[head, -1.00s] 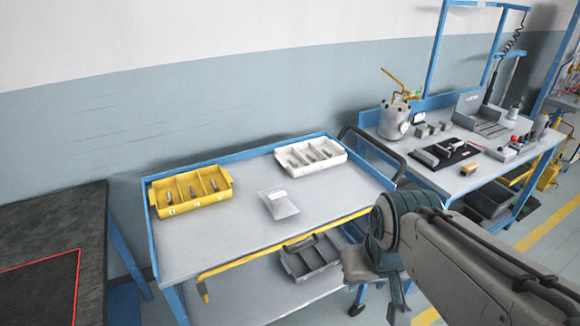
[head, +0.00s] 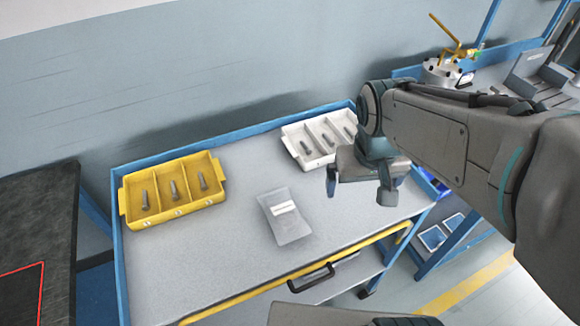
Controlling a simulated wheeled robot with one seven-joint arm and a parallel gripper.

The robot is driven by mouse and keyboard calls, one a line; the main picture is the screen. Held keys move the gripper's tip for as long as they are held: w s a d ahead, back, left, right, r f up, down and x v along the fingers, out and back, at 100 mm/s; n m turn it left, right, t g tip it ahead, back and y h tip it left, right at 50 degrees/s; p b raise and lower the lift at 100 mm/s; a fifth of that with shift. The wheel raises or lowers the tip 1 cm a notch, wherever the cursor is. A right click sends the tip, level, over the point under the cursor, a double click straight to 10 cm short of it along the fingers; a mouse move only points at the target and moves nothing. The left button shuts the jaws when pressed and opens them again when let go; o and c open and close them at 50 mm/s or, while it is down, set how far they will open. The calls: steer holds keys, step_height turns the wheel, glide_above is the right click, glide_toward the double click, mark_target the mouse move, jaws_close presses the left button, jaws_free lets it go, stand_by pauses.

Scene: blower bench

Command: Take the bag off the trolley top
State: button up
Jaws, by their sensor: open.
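The bag (head: 284,214) is a flat clear pouch with a white label. It lies on the grey trolley top (head: 235,262), near the middle, between the yellow and white bins. My gripper (head: 359,195) is open and empty, with its fingers pointing down. It is over the right part of the trolley top, to the right of the bag and apart from it. My arm hides the trolley's back right corner and part of the white bin's right side.
A yellow bin (head: 129,208) with bolts in its compartments stands at the left of the top. A white bin (head: 304,158) with bolts stands at the back right. A raised blue rim (head: 240,130) runs along the back. A dark bench (head: 40,225) is at far left.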

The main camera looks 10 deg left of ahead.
mark_target(282, 208)
steer(key=w+a+f+n+g, duration=0.1)
steer(key=w+a+f+n, duration=0.1)
steer(key=a, duration=0.6)
steer(key=w+a+f+n+g, duration=0.1)
steer(key=a+f+n, duration=0.1)
steer(key=a, duration=0.5)
steer(key=f, duration=0.9)
steer(key=f+p, duration=0.1)
steer(key=f, duration=0.3)
steer(key=shift+w+a+f, duration=0.2)
steer(key=shift+a+f, duration=0.05)
steer(key=shift+a, duration=0.15)
steer(key=shift+c, duration=0.2)
steer(key=c, duration=1.3)
steer(key=shift+r, duration=0.1)
